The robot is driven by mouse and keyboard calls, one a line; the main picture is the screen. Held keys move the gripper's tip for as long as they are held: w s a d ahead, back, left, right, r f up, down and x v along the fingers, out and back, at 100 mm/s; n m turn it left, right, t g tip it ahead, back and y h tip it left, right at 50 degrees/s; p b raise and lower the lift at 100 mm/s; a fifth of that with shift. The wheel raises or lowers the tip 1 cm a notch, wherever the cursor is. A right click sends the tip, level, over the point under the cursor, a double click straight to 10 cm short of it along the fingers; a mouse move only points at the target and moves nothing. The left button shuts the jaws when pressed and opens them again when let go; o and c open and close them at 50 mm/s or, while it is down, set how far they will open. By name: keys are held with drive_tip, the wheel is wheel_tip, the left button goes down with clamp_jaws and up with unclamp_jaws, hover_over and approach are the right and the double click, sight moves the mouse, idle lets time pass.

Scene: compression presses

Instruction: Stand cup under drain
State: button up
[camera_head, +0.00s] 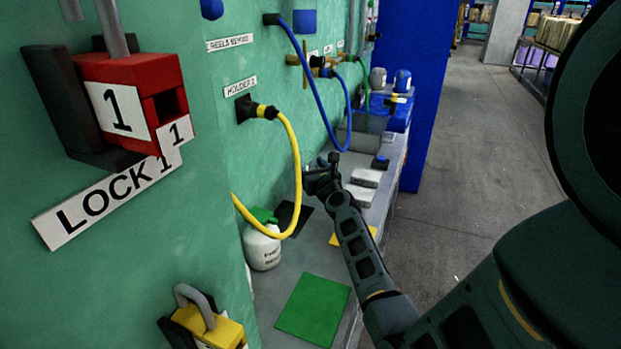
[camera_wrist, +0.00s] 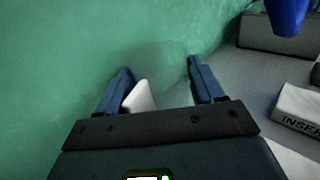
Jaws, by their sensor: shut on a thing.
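My gripper (camera_head: 322,176) is at the end of my arm, close to the green wall and above the bench. In the wrist view its two fingers (camera_wrist: 160,82) stand apart, with a faint, see-through rounded shape between them that looks like the cup (camera_wrist: 160,60). A small white piece (camera_wrist: 140,97) shows by the left finger. My gripper is shut on the cup; its outline is hard to make out, and in the head view it cannot be told apart. I cannot tell for sure which fitting is the drain; a brass valve (camera_head: 318,62) sits on the wall farther back.
A yellow hose (camera_head: 296,165) loops from the wall left of my gripper. A white bottle (camera_head: 262,248) and a green mat (camera_head: 313,310) are on the bench. White boxes (camera_head: 366,178) lie right of my gripper. A grey block (camera_wrist: 270,36) stands far right in the wrist view.

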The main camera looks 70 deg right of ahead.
drive_tip(key=shift+f+b, duration=0.85)
drive_tip(key=shift+f, duration=0.65)
drive_tip(key=shift+f, duration=0.15)
drive_tip(key=o, duration=1)
drive_tip(key=shift+r, duration=0.25)
drive_tip(key=v, duration=1.2)
drive_tip(key=shift+p, duration=0.3)
